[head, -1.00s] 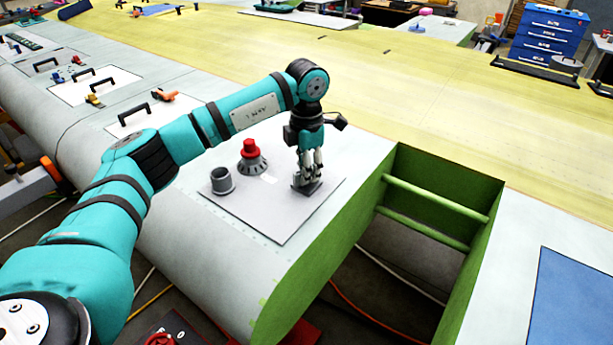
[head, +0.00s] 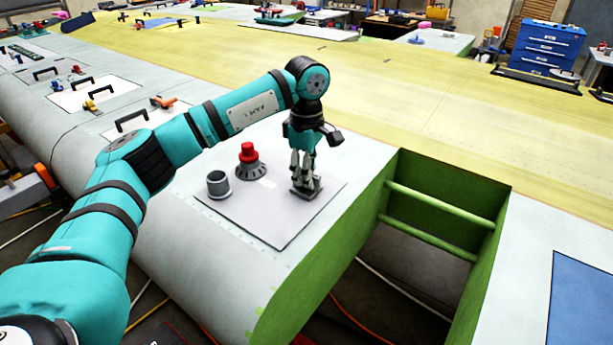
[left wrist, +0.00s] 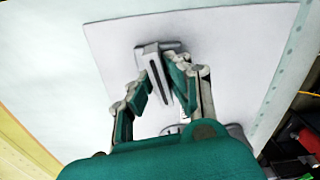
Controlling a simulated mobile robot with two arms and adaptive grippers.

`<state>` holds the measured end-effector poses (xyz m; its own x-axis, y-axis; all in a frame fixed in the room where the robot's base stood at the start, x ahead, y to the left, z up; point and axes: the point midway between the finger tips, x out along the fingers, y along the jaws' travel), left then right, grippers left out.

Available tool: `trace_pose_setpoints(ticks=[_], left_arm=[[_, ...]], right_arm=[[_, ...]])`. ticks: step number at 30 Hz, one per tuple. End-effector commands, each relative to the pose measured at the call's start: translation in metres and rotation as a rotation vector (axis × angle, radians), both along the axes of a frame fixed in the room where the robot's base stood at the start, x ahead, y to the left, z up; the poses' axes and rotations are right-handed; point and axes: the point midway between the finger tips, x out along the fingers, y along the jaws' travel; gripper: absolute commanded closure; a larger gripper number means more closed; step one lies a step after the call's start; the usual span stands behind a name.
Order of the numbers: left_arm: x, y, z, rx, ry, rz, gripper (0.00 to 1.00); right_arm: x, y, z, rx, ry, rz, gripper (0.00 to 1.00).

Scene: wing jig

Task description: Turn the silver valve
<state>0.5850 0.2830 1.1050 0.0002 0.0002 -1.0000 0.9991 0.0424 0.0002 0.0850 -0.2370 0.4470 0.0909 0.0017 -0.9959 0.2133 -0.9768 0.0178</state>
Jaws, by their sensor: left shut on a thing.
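The silver valve (left wrist: 153,66) shows in the left wrist view as a grey, bar-shaped handle between my fingers. In the head view its grey base (head: 312,187) sits at the right side of a flat light-grey panel (head: 245,215); my fingers hide most of the handle. My left gripper (head: 304,178) points straight down and is shut on the valve. In the left wrist view the fingers of this gripper (left wrist: 162,78) stand on both sides of the handle. My right gripper is in neither view.
A red knob on a dark ribbed base (head: 248,160) and a grey open cup (head: 219,184) stand on the panel, left of the gripper. A green-walled opening (head: 440,210) lies to the right. Orange (head: 162,102) and other small fittings are farther back.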

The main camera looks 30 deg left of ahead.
Motion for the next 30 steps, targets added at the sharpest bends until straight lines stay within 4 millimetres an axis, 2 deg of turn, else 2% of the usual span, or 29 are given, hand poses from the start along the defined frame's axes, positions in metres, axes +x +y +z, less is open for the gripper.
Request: trace_pose_setpoints(ticks=[12, 28, 29, 30], left_arm=[[0.0004, -0.0003, 0.0008, -0.002, -0.002, -0.177, 1.00], [0.0004, -0.0004, 0.0012, -0.001, -0.003, -0.199, 1.00], [0.0004, -0.0004, 0.0012, -0.001, -0.003, -0.199, 0.82], [0.0004, -0.0004, 0.0011, -0.001, -0.003, -0.199, 0.77]], right_arm=[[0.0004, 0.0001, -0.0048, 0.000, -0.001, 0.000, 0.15], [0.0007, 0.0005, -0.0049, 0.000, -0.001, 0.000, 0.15], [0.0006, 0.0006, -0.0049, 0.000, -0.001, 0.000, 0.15], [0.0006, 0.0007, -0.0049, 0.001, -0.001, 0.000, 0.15]])
